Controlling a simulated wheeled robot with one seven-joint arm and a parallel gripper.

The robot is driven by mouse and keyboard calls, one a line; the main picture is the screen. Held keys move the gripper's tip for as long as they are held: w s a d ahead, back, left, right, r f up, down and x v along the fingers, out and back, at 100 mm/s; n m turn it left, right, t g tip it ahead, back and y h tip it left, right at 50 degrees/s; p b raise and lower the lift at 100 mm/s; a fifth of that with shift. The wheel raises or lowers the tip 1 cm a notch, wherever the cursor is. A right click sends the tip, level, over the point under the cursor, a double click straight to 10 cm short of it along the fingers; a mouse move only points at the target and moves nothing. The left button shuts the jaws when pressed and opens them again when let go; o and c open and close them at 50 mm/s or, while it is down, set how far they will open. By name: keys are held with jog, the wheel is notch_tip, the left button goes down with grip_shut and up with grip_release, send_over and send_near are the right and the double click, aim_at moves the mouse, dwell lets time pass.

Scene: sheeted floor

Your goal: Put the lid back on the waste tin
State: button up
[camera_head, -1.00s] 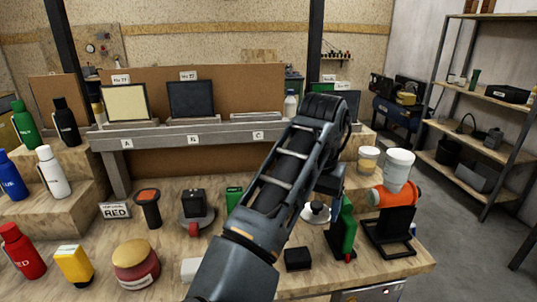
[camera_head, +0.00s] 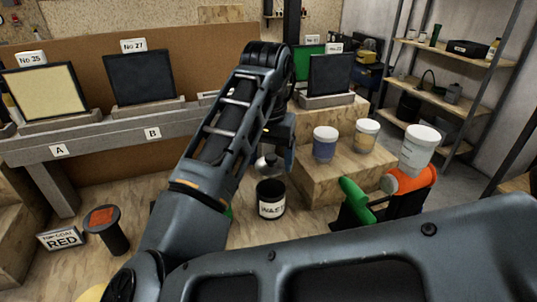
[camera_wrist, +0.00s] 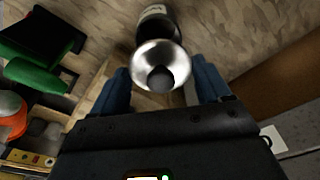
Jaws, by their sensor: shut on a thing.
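The lid (camera_head: 267,164) is a shiny metal disc with a dark round knob. My gripper (camera_wrist: 163,85) is shut on the lid, with a blue finger on each side of it. In the head view the lid is just above the tin's top, apart from it. In the wrist view the lid (camera_wrist: 161,60) overlaps the near part of the tin (camera_wrist: 157,22), so it is not clearly centred.
A green object (camera_head: 357,198) on a black stand and an orange cylinder (camera_head: 412,179) under a white tub (camera_head: 420,148) stand nearer right. A grey rack (camera_head: 105,140) is at left.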

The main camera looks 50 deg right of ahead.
aim_at(270, 168)
jog(key=shift+f+b, duration=1.85)
jog(key=shift+f, duration=0.8)
jog(key=shift+s+a+p, duration=0.1)
jog(key=shift+a+p, duration=0.05)
jog(key=shift+p, duration=0.25)
jog(key=shift+f, duration=0.15)
dwell(1.0)
jog(key=o, duration=1.1)
jog(key=shift+p, duration=0.3)
jog(key=shift+r+p, duration=3.3)
jog(key=shift+r, duration=0.25)
